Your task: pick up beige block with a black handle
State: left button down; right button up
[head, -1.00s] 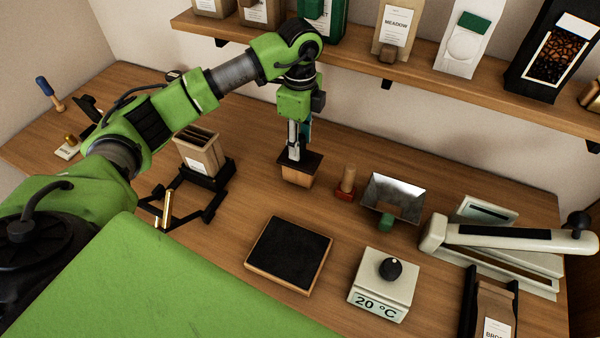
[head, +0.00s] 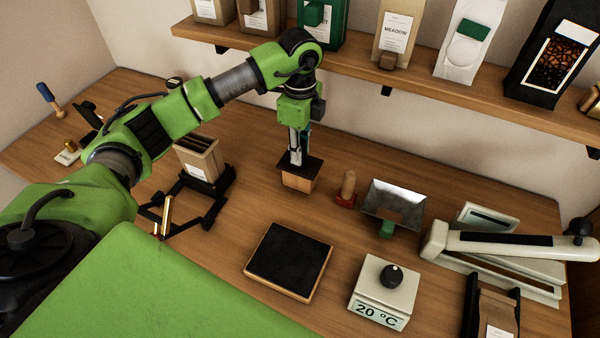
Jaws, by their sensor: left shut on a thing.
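A tan, beige-brown block (head: 299,182) with a flat black top plate stands upright on the wooden bench, near the middle of the head view. My left gripper (head: 297,160) points straight down at its top, with its fingers at the black plate. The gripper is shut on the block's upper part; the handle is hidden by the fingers. I cannot tell whether the block's underside touches the bench. My right gripper is out of view.
A red-based wooden stamp (head: 346,190) and a metal scoop (head: 394,203) stand close right of the block. A black-topped pad (head: 289,261), a pale box with a black knob (head: 383,291) and a sealer (head: 510,243) are nearer. A bag holder (head: 205,183) is left; a shelf (head: 440,84) runs behind.

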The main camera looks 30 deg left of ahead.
pick_arm(q)
jog(key=shift+r+p, duration=0.4)
jog(key=shift+r, duration=0.55)
jog(key=shift+r+p, duration=1.8)
jog(key=shift+r, duration=0.55)
